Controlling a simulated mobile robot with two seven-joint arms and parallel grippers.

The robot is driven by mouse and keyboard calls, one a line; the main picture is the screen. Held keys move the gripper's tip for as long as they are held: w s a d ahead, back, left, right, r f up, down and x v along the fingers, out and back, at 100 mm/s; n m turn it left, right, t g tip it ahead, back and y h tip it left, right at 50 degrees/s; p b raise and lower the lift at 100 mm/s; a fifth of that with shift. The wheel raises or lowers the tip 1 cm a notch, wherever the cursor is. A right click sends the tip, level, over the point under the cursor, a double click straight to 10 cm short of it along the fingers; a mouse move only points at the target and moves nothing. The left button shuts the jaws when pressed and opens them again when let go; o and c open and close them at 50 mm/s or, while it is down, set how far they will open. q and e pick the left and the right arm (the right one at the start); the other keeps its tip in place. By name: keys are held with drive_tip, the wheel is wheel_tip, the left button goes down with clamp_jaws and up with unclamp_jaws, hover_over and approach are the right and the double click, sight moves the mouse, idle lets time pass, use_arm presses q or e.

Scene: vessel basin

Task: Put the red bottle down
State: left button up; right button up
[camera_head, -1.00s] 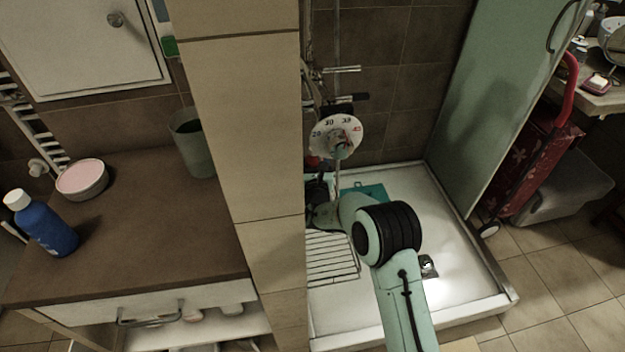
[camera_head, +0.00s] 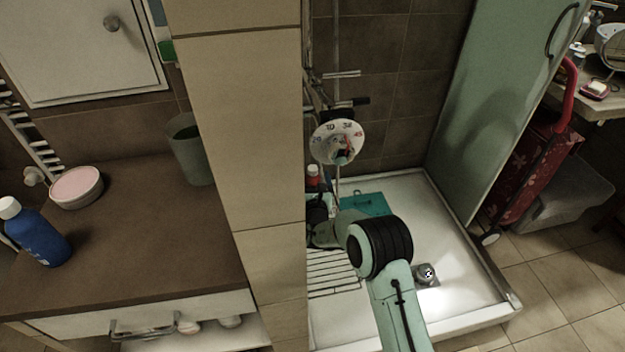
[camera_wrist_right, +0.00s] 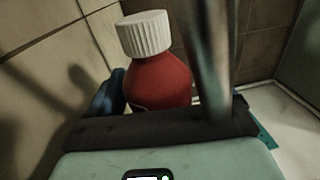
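The red bottle (camera_wrist_right: 158,84) with a ribbed white cap stands upright in the right wrist view. In the head view only a small red part of it (camera_head: 313,182) shows beside the tiled pillar, below the round dial. My right gripper (camera_wrist_right: 165,108) is around the bottle's lower part. A dark blue finger is against its left side; the other finger is hidden behind a metal pole. The bottle's base is hidden by the gripper. My left gripper is out of view.
The tiled pillar (camera_head: 240,130) stands close left of my right arm. The shower tray (camera_head: 455,235) holds a wire rack (camera_head: 332,272) and a teal item (camera_head: 366,204). A blue bottle (camera_head: 38,236) stands on the brown counter (camera_head: 140,235).

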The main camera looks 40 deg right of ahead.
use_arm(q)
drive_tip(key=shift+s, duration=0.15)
use_arm(e)
drive_tip(key=shift+r, duration=0.1)
drive_tip(key=shift+r, duration=0.2)
drive_tip(key=p+v, duration=0.2)
drive_tip(key=v, duration=0.8)
drive_tip(key=shift+s+a+f+p, duration=0.1)
drive_tip(key=shift+s+a+p, duration=0.15)
drive_tip(key=shift+p, duration=0.05)
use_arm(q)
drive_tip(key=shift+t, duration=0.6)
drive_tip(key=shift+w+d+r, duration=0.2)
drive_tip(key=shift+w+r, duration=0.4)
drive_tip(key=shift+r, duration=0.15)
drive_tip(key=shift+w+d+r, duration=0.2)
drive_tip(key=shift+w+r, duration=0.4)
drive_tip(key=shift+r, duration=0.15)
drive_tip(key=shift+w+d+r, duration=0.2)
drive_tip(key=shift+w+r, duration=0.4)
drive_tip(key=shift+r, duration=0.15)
use_arm(e)
drive_tip(key=shift+s+a, duration=0.35)
drive_tip(key=shift+s, duration=0.2)
